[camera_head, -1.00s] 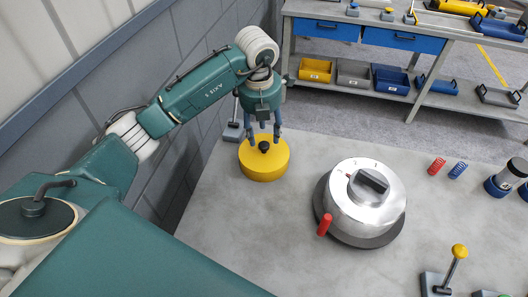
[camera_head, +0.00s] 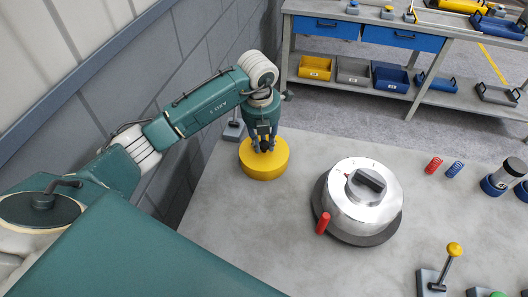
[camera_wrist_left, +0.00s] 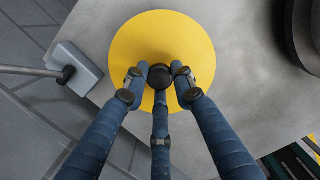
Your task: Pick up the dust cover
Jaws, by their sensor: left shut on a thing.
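The dust cover (camera_head: 264,165) is a round yellow disc with a small black knob on top, standing on the grey table at its far left. It also fills the upper middle of the left wrist view (camera_wrist_left: 190,40). My left gripper (camera_head: 264,146) comes down from above, with its blue fingers closed around the black knob (camera_wrist_left: 160,76). The cover looks upright and level; I cannot tell whether it touches the table. My right gripper is not in view.
A silver round housing with a black handle (camera_head: 362,200) and a red grip stands right of the cover. A lever on a grey base (camera_head: 233,131) stands close behind the cover. Red and blue springs (camera_head: 434,164) lie farther right. A wall runs along the left.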

